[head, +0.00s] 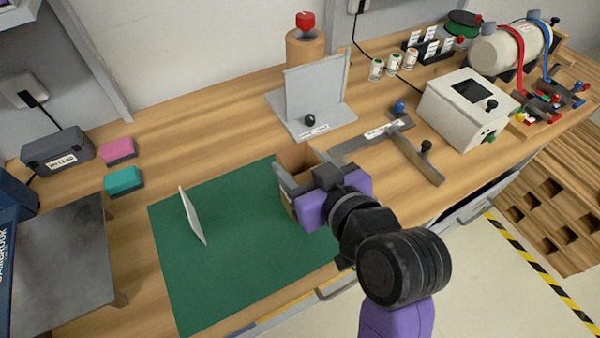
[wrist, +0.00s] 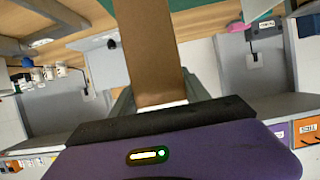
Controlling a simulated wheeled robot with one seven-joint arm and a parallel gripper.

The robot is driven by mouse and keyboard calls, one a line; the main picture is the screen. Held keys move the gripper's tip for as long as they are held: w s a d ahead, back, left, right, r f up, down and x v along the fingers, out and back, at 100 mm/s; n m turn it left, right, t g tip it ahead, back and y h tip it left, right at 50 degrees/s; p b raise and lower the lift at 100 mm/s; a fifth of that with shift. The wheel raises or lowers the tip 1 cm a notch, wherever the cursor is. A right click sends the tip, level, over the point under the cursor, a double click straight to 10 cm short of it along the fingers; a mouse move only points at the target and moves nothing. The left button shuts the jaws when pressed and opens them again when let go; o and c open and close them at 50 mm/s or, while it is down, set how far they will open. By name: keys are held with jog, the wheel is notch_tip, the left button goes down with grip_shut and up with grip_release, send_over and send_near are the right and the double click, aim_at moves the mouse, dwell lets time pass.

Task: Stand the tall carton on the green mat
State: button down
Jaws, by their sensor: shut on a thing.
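The brown tall carton (head: 297,158) is between the fingers of my gripper (head: 302,185), at the right edge of the green mat (head: 235,275). My purple wrist and arm hide much of it. In the wrist view the carton (wrist: 150,48) runs out from between the grey fingers of my gripper (wrist: 165,100), which is shut on it. I cannot tell whether its base touches the mat or the table. A thin white panel (head: 193,216) stands tilted on the left part of the mat.
Behind the carton stands a grey angle plate (head: 316,95) with a black knob. Right of it lie a metal square (head: 415,155) and a white meter box (head: 466,106). Pink (head: 118,149) and teal (head: 124,181) blocks lie left. The mat's middle is clear.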

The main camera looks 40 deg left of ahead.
jog(key=shift+f, duration=1.7)
jog(key=c, duration=0.5)
grip_release()
jog(key=v, duration=0.6)
jog(key=b+v, duration=0.1)
jog(key=v, duration=0.5)
jog(key=shift+r, duration=0.25)
